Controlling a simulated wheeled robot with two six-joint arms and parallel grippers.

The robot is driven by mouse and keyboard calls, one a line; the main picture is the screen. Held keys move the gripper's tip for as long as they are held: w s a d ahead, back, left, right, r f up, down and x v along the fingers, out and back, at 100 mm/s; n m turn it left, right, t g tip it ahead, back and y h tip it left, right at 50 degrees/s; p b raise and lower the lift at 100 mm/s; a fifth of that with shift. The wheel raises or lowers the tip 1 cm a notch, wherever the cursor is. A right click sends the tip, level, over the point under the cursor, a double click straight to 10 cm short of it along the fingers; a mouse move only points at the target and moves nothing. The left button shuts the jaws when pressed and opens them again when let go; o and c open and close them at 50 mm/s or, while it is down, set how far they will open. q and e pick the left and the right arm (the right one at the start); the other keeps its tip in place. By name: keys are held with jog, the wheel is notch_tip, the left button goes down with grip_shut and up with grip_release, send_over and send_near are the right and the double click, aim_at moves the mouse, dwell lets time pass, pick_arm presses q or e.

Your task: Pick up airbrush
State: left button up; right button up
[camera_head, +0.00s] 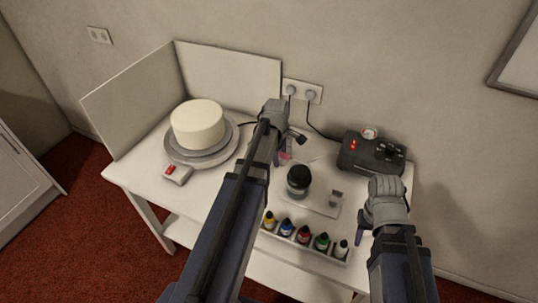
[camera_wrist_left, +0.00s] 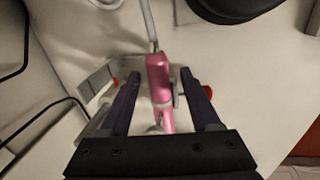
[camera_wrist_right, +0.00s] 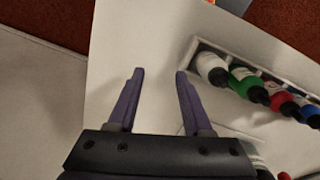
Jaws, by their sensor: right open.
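The pink airbrush (camera_wrist_left: 159,80) lies between the two fingers of my left gripper (camera_wrist_left: 161,75) in the left wrist view, with gaps showing on both sides. A grey hose leads up from it. In the head view only a little pink of the airbrush (camera_head: 285,156) shows beside my left gripper (camera_head: 290,140); my arm hides part of it. A grey stand or holder is partly visible around the airbrush. My right gripper (camera_wrist_right: 160,73) is open and empty above the table's right front part, beside the row of bottles.
A white cake (camera_head: 198,124) stands on a grey turntable (camera_head: 223,150) at the left. A dark compressor (camera_head: 365,155) sits at the back right. Panels edge the table's left and back.

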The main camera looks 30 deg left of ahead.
pick_arm(q)
grip_shut()
dwell(1.2)
